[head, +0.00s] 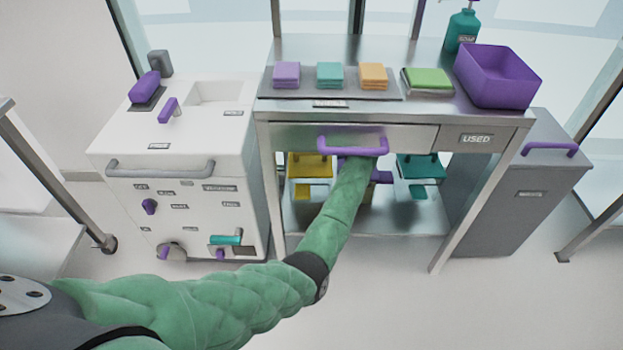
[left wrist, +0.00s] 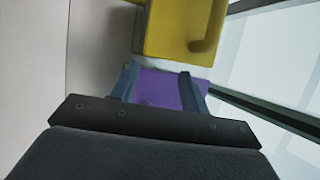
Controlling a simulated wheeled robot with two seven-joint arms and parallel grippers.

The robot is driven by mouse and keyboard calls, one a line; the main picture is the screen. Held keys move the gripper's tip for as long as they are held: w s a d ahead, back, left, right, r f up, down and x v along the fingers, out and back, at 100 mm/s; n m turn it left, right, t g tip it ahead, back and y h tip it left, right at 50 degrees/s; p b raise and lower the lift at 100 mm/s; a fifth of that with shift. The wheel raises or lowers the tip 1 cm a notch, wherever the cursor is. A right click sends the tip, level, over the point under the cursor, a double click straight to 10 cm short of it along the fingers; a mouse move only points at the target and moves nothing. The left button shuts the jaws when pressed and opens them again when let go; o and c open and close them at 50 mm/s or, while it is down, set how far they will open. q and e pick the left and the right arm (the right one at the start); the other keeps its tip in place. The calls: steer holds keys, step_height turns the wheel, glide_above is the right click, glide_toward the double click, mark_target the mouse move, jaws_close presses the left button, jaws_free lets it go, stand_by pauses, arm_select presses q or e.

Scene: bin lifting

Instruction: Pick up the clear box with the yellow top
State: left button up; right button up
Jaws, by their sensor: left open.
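The box with the yellow top (head: 309,164) stands on the lower shelf of the metal table, at the left, partly hidden behind the table's drawer front. Its yellow top, with a raised handle, also shows in the left wrist view (left wrist: 178,28). My left arm reaches under the drawer; in the head view its gripper is hidden by the arm and table. In the left wrist view my left gripper (left wrist: 157,76) is open, its fingers just short of the yellow top. A purple surface (left wrist: 168,88) shows between the fingers. My right gripper is out of view.
A purple-topped thing (head: 383,177) and a teal-topped box (head: 421,167) stand right of the yellow one. The drawer's purple handle (head: 352,145) is above my forearm. A table leg (head: 270,190) stands left; a white cabinet (head: 180,190) is beyond it.

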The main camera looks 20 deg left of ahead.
arm_select(q)
steer(key=shift+w+d+r, duration=0.15)
steer(key=shift+w+r, duration=0.2)
steer(key=shift+w, duration=0.1)
steer(key=w+a, duration=0.1)
steer(key=a, duration=0.5)
steer(key=w+a, duration=0.1)
steer(key=a, duration=0.2)
steer(key=shift+w, duration=0.35)
steer(key=shift+w+a, duration=0.15)
steer(key=shift+a, duration=0.4)
steer(key=shift+w+a, duration=0.15)
steer(key=shift+a, duration=0.35)
steer(key=shift+x, duration=1.2)
steer(key=shift+a+f, duration=0.25)
steer(key=shift+f, duration=0.05)
steer(key=shift+c, duration=0.3)
jaws_close()
